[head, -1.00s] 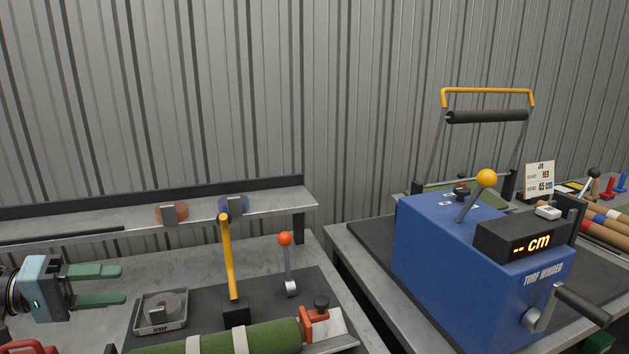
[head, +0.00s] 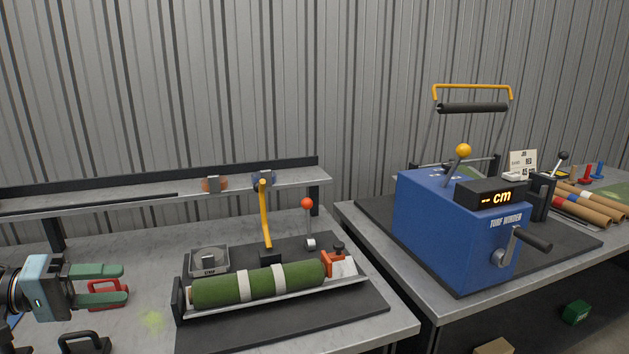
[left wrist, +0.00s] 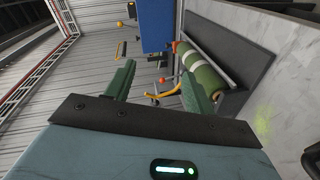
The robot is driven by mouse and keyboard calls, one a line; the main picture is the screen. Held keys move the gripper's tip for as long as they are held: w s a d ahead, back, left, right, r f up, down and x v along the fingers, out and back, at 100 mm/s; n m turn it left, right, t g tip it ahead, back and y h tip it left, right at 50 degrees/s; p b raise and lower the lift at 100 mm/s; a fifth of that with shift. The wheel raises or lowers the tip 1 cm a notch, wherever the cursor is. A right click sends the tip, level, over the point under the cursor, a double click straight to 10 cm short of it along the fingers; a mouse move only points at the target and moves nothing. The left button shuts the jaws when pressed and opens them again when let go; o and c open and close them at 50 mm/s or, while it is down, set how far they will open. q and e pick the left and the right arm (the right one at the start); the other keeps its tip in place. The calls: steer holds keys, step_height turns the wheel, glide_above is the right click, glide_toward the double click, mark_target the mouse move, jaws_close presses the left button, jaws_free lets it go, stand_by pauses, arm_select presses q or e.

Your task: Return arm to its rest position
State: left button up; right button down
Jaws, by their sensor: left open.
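My left gripper (head: 100,285) is at the left edge of the head view, its green fingers apart with nothing between them. In the left wrist view the open fingers (left wrist: 158,85) also show. The gripper is left of the green turf roll (head: 308,275), apart from it. The roll has two pale bands and lies in a metal cradle on a black mat (head: 340,313). It also shows in the left wrist view (left wrist: 205,75). My right gripper is not in view.
A red-handled item (head: 122,291) lies behind the left fingers and a black handle (head: 84,342) in front. A strap tray (head: 209,269), a yellow lever (head: 264,215) and a red-knobbed lever (head: 308,222) stand behind the roll. The blue turf winder (head: 440,225) stands on the right table.

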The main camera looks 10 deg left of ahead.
arm_select(q)
steer(key=s+d+f+m+t+y+p, duration=0.1)
steer(key=s+d+f, duration=0.25)
steer(key=f, duration=0.45)
steer(key=s+d+f+m+t+y+p, duration=0.15)
steer(key=d+f, duration=0.25)
steer(key=f, duration=0.5)
steer(key=s+d+f+m+y, duration=0.1)
steer(key=s+d+f, duration=0.25)
steer(key=f, duration=0.45)
steer(key=s+d+f+m+g+y+p, duration=0.1)
steer(key=s+d+f+y, duration=0.2)
steer(key=s+d+f, duration=0.3)
steer(key=s+d+f+m+g+y+p, duration=0.1)
steer(key=s+d+f+g+y, duration=0.1)
steer(key=s+d+f+y, duration=0.2)
steer(key=s+d+f, duration=0.1)
steer(key=s+f, duration=0.2)
steer(key=s, duration=0.5)
steer(key=shift+s+d+f, duration=0.2)
steer(key=shift+d+f, duration=0.15)
steer(key=shift+f, duration=0.05)
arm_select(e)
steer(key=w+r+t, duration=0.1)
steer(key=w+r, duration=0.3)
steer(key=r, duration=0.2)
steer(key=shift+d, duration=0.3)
